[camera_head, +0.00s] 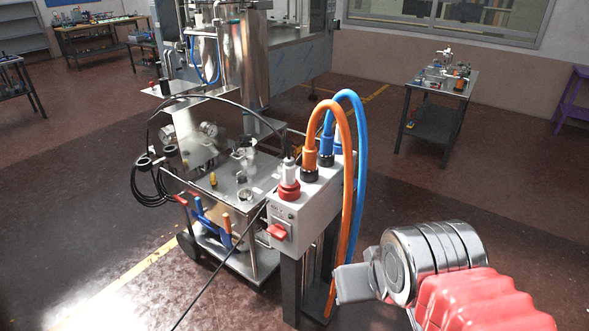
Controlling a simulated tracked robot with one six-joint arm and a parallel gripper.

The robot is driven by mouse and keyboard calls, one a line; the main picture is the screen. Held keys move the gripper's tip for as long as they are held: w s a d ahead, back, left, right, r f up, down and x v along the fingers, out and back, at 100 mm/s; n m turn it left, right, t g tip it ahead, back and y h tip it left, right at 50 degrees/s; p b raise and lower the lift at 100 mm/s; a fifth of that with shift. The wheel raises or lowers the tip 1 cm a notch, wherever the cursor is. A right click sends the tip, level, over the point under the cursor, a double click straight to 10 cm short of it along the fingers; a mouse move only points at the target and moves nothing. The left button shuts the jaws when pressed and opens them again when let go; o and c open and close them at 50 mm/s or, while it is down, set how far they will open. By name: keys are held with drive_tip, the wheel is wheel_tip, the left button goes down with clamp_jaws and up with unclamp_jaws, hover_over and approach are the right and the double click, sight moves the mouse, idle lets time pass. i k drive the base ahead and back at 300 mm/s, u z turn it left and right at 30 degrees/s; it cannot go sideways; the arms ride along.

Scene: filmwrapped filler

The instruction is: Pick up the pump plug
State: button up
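A grey connection box (318,205) stands on a post in the middle of the camera_head view. On its top are a red-and-white plug (289,182), an orange plug (310,160) with an orange hose, and a blue plug (326,150) with a blue hose. None of them is marked as the pump plug, so I cannot tell which it is. My gripper (352,284) is at the lower right, in front and to the right of the box, apart from the plugs. Only a grey end piece shows, and its fingers cannot be made out.
A red switch (277,232) is on the box's front. A small table (432,125) stands behind right. The floor between is clear.

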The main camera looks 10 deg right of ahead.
sight(289, 182)
drive_tip(key=u, duration=0.1)
drive_tip(key=i, duration=0.75)
drive_tip(key=u, duration=0.8)
drive_tip(key=i, duration=0.7)
drive_tip(key=u, duration=0.5)
